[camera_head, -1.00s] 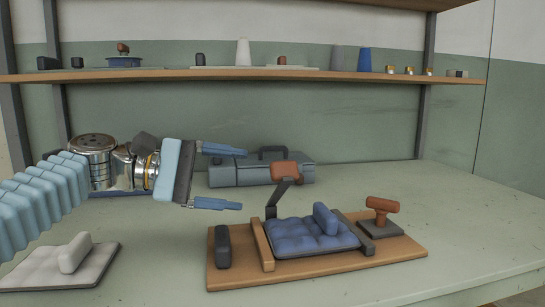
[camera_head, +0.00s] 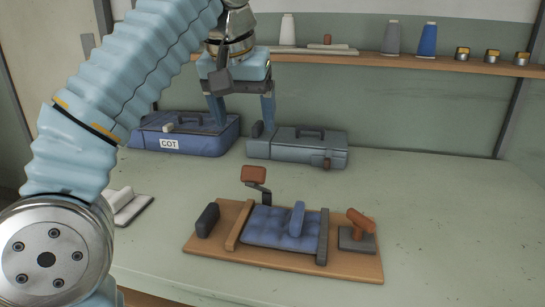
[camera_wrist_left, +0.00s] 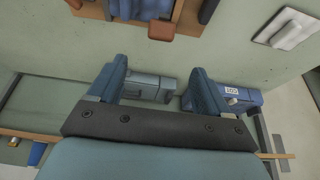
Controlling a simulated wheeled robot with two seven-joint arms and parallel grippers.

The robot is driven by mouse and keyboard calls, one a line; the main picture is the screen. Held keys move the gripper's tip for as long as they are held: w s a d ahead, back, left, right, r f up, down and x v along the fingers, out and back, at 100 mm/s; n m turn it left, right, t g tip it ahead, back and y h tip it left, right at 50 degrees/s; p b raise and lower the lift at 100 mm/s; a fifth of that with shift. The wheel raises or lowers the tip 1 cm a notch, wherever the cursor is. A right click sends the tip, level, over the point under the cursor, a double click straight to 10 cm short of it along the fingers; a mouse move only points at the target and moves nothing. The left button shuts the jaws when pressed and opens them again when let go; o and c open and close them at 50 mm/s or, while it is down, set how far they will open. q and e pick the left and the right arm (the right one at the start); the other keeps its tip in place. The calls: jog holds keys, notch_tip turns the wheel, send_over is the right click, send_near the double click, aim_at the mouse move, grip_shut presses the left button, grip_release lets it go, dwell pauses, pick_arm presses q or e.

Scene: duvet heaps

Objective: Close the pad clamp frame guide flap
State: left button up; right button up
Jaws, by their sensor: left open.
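The pad clamp frame is a wooden board (camera_head: 215,222) with a quilted blue pad (camera_head: 275,231) between two crossbars. A brown-red handle (camera_head: 254,174) on a dark bent arm stands raised at the board's back left. I cannot tell for certain which part is the guide flap. An orange-brown handle (camera_head: 360,221) sits on a dark block at the right end. My left gripper (camera_head: 243,112) is open, empty, pointing down behind the frame and apart from it. In the left wrist view, its fingers (camera_wrist_left: 157,90) are spread, with the raised handle (camera_wrist_left: 161,30) beyond them. My right gripper is not in view.
A blue case marked COT (camera_head: 190,140) and a grey toolbox (camera_head: 300,147) stand at the table's back. A pale pad block (camera_head: 130,205) lies left, partly behind my arm. A shelf (camera_head: 420,62) with cones and small parts runs behind. The table's right side is clear.

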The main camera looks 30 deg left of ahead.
aim_at(253, 166)
pick_arm(q)
jog(key=b+x, duration=0.2)
jog(key=x, duration=1.1)
jog(key=shift+a+f, duration=0.1)
jog(key=shift+f, duration=0.25)
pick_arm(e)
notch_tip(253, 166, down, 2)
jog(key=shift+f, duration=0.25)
pick_arm(q)
jog(key=shift+c, duration=0.2)
